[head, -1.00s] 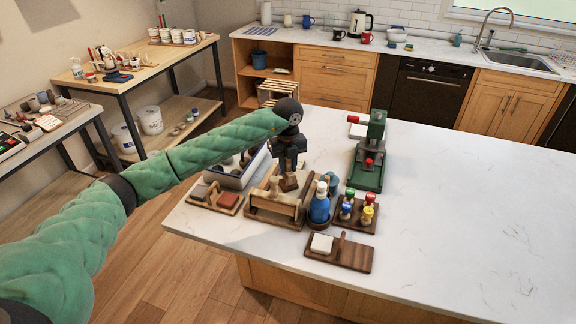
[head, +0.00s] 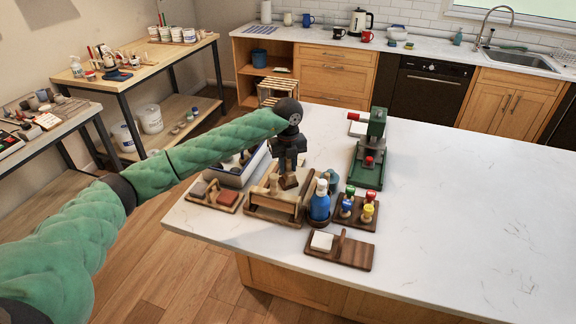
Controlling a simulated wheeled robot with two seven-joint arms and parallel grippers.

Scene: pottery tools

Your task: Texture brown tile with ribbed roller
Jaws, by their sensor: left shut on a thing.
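My left gripper (head: 289,168) is over the wooden box (head: 272,211) on the white counter, shut on a small brown block (head: 289,183). The block looks like a brown tile, but it is too small to be sure. I cannot tell whether it touches the box. A wooden tray (head: 212,206) to the left holds a grey tile (head: 199,189) and a reddish-brown tile (head: 227,198). A wooden rack (head: 344,222) to the right holds several tools with green, blue, red and yellow tops; which is the ribbed roller cannot be told. My right gripper is not in view.
A blue bottle (head: 320,205) stands between box and rack. A wooden board (head: 353,254) with a white tile (head: 321,241) lies in front. A green press (head: 369,160) stands behind. The counter's right side is clear.

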